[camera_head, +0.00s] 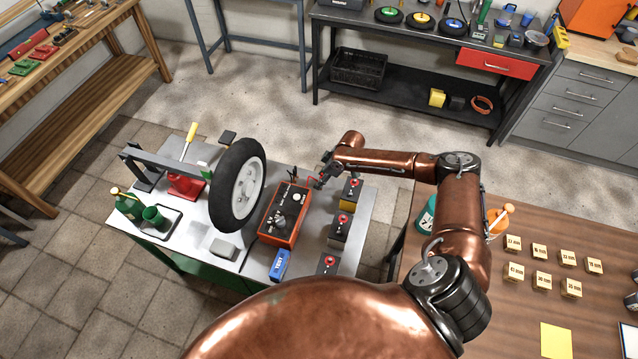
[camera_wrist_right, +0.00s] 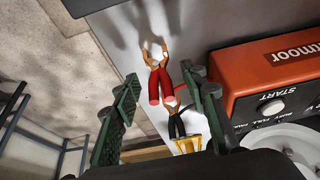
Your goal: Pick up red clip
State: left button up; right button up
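The red clip (camera_wrist_right: 160,82) has red handles and copper-coloured jaws. It lies on the light metal tabletop in the right wrist view, with its jaws pointing up the picture. A black-handled clip (camera_wrist_right: 177,122) lies just below it, close to its handle ends. My right gripper (camera_wrist_right: 160,77) is open, with one green ridged finger on each side of the red clip and a visible gap to both. In the head view my right gripper (camera_head: 325,170) is small, beside the orange charger, with a bit of red (camera_head: 314,183) at its fingertips. My left gripper is not in view.
The orange charger (camera_head: 284,216) stands close to the right gripper, with the wheel (camera_head: 237,186) left of it. Several batteries (camera_head: 339,232) stand along the bench's right edge. A blue box (camera_head: 279,265) is in front. A wooden table (camera_head: 480,290) is at right.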

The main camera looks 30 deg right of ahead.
grip_shut()
dwell(0.5)
